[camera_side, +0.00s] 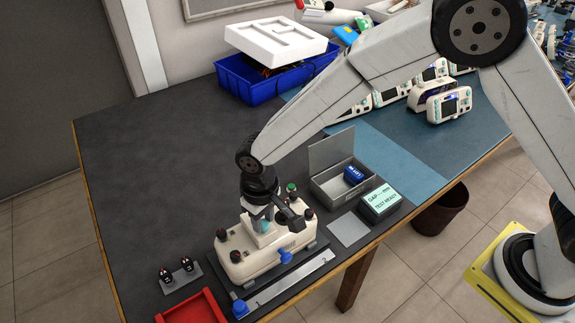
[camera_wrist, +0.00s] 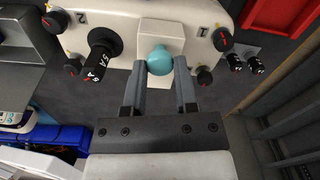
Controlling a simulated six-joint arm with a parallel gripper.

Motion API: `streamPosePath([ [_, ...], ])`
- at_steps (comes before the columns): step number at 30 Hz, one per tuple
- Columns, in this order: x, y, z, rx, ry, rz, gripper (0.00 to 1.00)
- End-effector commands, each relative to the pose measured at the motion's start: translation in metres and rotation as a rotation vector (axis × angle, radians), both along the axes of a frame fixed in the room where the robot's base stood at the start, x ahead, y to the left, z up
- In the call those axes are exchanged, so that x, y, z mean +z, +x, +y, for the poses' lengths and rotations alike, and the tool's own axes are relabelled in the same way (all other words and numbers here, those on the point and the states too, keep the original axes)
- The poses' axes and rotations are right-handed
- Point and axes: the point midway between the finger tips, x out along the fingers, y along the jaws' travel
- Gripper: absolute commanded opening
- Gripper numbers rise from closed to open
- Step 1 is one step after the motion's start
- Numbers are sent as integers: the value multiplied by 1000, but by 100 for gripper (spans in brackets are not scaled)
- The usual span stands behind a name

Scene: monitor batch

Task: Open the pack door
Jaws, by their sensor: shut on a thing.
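The cream device (camera_side: 240,268) stands near the table's front edge, with dark knobs on it. My gripper (camera_side: 262,222) is over its top from above. In the wrist view my gripper (camera_wrist: 166,66) has its two grey fingers at a round teal knob (camera_wrist: 157,54) on the device and is shut on it. The teal knob (camera_side: 262,226) is partly hidden by the fingers in the side view. A large black knob (camera_wrist: 101,58) with white marks stands to its left in the wrist view. I cannot tell which part is the pack door.
An open-lidded metal box (camera_side: 328,190) holds a blue block (camera_side: 353,175). A display box (camera_side: 380,203) reads "TEST READY". A red tray (camera_side: 192,308), two small black plugs (camera_side: 176,272) and a metal rail (camera_side: 290,285) lie around the device. The table's left side is clear.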

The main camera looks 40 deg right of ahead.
Motion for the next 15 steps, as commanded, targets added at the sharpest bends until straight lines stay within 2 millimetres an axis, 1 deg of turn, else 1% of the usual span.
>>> streamPosePath([
  [8, 3, 3, 0, -1, 1, 30, 0],
  [15, 7, 10, 0, -2, 1, 112, 0],
])
